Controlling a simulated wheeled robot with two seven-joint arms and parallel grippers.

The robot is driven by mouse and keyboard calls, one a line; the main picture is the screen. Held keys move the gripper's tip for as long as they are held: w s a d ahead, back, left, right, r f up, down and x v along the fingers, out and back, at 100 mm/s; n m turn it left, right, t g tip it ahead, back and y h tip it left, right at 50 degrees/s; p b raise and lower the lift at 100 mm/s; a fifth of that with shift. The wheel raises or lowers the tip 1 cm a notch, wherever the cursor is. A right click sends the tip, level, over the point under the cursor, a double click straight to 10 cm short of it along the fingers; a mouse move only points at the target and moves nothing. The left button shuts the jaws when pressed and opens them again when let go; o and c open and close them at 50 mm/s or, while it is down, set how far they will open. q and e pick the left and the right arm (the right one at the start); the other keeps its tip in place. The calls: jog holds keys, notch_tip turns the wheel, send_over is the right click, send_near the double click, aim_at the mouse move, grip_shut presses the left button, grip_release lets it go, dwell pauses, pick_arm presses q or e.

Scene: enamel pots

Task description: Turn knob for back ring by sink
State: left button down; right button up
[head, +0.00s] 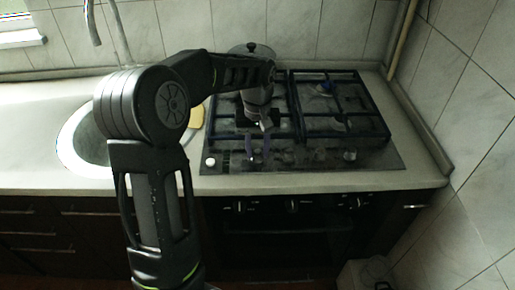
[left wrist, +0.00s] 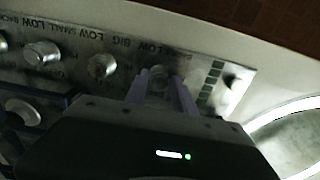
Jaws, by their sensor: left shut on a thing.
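The hob (head: 394,157) has a row of metal knobs along its front strip. My left gripper (head: 257,151) points down at the knob nearest the sink. In the left wrist view its two purple fingers (left wrist: 161,90) stand on either side of that knob (left wrist: 160,74) and are shut on it. The knob's pointer and marks are partly hidden by the fingers. The other knobs, a middle one (left wrist: 102,66) and a farther one (left wrist: 41,53), are free. My right gripper is not in view.
The sink (head: 72,150) lies left of the hob and shows in the left wrist view (left wrist: 290,135). A white button (head: 210,162) sits at the hob's front left corner. Black grates (head: 362,108) cover the rings. The counter front edge (head: 330,183) is clear.

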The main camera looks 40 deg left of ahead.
aim_at(258, 151)
pick_arm(q)
jog(key=n, duration=0.4)
jog(key=shift+n, duration=0.3)
jog(key=n, duration=0.4)
jog(key=shift+p, duration=0.4)
jog(key=c, duration=1)
grip_release()
jog(key=shift+c, duration=0.2)
jog(key=shift+r, duration=0.1)
notch_tip(258, 151, up, 8)
jog(key=shift+f, duration=0.2)
